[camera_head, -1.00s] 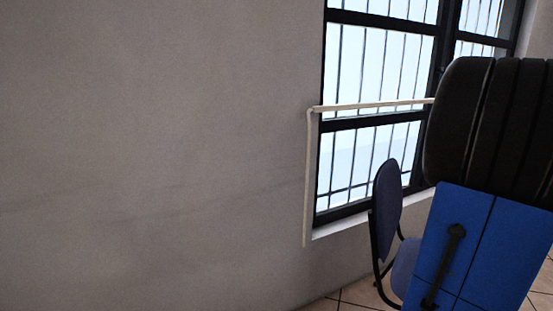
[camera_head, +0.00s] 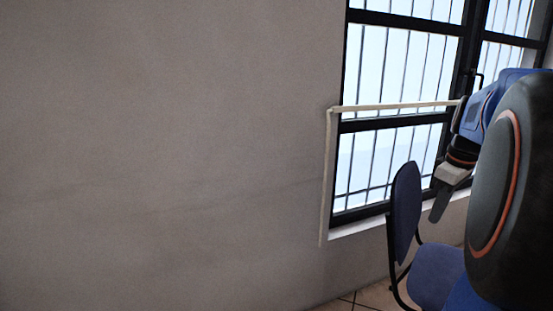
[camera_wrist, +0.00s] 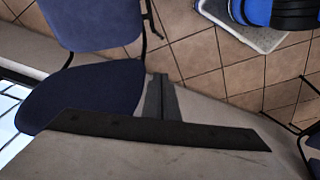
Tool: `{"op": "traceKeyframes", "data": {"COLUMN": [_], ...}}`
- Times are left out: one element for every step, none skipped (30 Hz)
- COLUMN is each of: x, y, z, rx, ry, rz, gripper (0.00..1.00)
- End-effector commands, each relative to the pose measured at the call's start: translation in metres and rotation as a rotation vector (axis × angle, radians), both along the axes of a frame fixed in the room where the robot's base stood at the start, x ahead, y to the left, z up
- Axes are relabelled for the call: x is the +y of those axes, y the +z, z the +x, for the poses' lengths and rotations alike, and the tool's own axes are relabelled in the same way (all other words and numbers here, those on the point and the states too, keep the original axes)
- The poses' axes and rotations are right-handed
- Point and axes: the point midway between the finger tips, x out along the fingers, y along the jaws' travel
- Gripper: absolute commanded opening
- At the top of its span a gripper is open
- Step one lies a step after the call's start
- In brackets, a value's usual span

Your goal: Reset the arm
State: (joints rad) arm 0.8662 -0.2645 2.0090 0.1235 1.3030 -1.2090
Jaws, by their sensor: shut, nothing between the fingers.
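My gripper (camera_head: 440,203) shows at the right of the head view, in front of the window. It points downward, and its dark fingers look closed together. In the wrist view my gripper (camera_wrist: 160,82) appears as a narrow dark pair of fingers, shut with nothing between them. No task object is held. My large dark arm link hides much of the right side of the head view.
A blue chair (camera_head: 405,210) stands by the wall under the barred window (camera_head: 400,75). It also shows in the wrist view (camera_wrist: 85,95), left of the fingers. Tiled floor (camera_wrist: 215,65) lies beyond. Plain wall (camera_head: 160,150) fills the left.

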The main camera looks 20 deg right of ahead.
Motion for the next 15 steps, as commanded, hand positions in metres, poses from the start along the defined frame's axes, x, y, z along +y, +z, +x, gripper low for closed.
{"op": "traceKeyframes", "data": {"x": [0.019,0.028,0.04,0.049,0.058,0.069,0.078,0.087,0.098,0.106,0.114,0.125,0.133,0.141,0.151], "y": [-0.002,-0.004,-0.006,-0.008,-0.009,-0.012,-0.014,-0.016,-0.019,-0.021,-0.023,-0.026,-0.029,-0.031,-0.035], "z": [0.004,0.005,0.007,0.008,0.009,0.01,0.01,0.01,0.01,0.009,0.009,0.008,0.007,0.005,0.004], "rx": [-0.005,-0.009,-0.014,-0.017,-0.022,-0.026,-0.032,-0.036,-0.043,-0.048,-0.052,-0.062,-0.068,-0.074,-0.082], "ry": [-0.003,-0.012,-0.022,-0.03,-0.038,-0.049,-0.057,-0.065,-0.075,-0.083,-0.091,-0.101,-0.108,-0.115,-0.125], "rz": [-0.006,-0.009,-0.013,-0.015,-0.019,-0.022,-0.024,-0.026,-0.028,-0.03,-0.029,-0.031,-0.031,-0.031,-0.03], "gripper": [0.0,0.0,0.0,0.0,0.0,0.0,0.0,0.0,0.0,0.0,0.0,0.0,0.0,0.0,0.0]}}
